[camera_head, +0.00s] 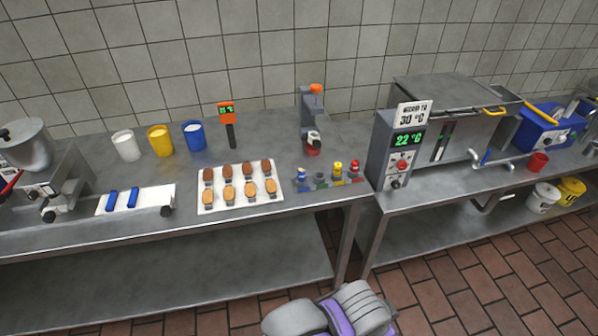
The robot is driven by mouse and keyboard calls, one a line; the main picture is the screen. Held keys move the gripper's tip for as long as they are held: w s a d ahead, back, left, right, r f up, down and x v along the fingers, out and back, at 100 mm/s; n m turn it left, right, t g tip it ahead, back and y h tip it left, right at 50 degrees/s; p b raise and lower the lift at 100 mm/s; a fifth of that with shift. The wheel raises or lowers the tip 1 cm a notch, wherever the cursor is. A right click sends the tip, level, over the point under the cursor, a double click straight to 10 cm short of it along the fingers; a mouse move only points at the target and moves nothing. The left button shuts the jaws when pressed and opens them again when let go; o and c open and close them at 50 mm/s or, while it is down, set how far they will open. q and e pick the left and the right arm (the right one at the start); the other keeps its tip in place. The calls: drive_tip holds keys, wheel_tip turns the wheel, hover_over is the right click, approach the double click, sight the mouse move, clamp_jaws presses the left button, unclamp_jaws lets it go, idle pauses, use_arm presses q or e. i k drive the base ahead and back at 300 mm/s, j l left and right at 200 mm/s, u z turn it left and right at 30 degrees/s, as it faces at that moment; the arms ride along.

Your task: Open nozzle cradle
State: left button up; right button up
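A grey upright stand (309,118) with an orange knob on top stands at the back of the steel table. A dark holder with a small red part (313,148) sits low on its front. I cannot tell for sure which of these is the nozzle cradle, or whether the stand's holder is open or shut. Neither of my grippers is in view.
A white tray (205,208) of brown and tan biscuits lies left of the rack. White (126,145), yellow (160,140) and blue (195,136) cups stand behind it. A mixer (35,165) is far left.

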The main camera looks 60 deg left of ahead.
sight(314, 139)
drive_tip(key=u, duration=1.95)
